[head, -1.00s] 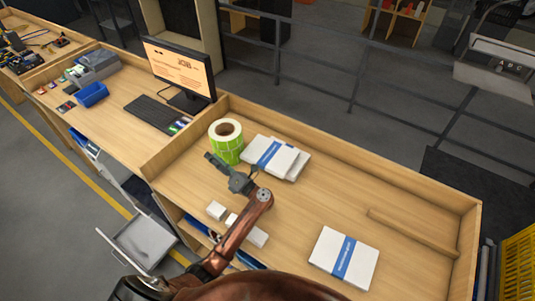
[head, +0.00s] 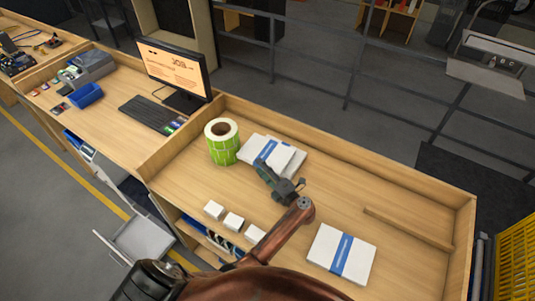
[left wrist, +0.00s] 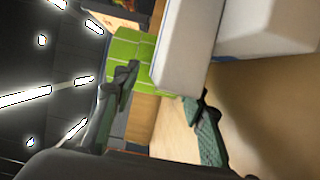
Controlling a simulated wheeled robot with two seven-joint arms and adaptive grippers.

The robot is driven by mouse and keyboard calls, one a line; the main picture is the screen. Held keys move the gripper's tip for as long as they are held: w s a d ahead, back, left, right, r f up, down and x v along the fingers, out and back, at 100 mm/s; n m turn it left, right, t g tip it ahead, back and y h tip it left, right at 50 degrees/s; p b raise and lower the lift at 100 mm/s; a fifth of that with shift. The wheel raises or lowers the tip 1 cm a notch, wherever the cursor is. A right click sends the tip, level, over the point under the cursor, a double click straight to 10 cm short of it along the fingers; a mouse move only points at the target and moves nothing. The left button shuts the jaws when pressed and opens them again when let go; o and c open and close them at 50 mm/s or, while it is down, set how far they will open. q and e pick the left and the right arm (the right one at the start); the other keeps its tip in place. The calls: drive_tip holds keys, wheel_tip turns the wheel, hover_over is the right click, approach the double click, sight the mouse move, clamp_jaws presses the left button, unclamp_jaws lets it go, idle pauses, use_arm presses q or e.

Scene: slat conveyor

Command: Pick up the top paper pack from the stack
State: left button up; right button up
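The stack of white paper packs lies on the wooden bench right of the label roll. The top pack (head: 256,149) has a blue band; a lower pack (head: 298,163) juts out to its right. My left gripper (head: 262,172) is at the stack's near edge and hides part of it. In the left wrist view my left gripper (left wrist: 161,84) has its fingers apart, with the end of the top pack (left wrist: 185,45) just beyond the gap. The lower pack (left wrist: 265,25) shows beside it. I cannot tell whether any finger touches. My right gripper is not in view.
A green label roll (head: 222,143) stands left of the stack. Several small white boxes (head: 233,221) lie near the front edge. Another banded pack (head: 341,255) lies front right. A wooden strip (head: 405,228) lies to the right.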

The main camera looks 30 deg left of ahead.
sight(254, 162)
use_arm(q)
drive_tip(key=p+x, duration=0.1)
drive_tip(key=x, duration=0.2)
drive_tip(key=shift+w+a, duration=0.15)
drive_tip(key=shift+a, duration=0.25)
drive_tip(key=shift+w+a+f, duration=0.15)
drive_tip(key=shift+a, duration=0.35)
drive_tip(key=shift+d, duration=0.1)
drive_tip(key=shift+c, duration=0.4)
clamp_jaws()
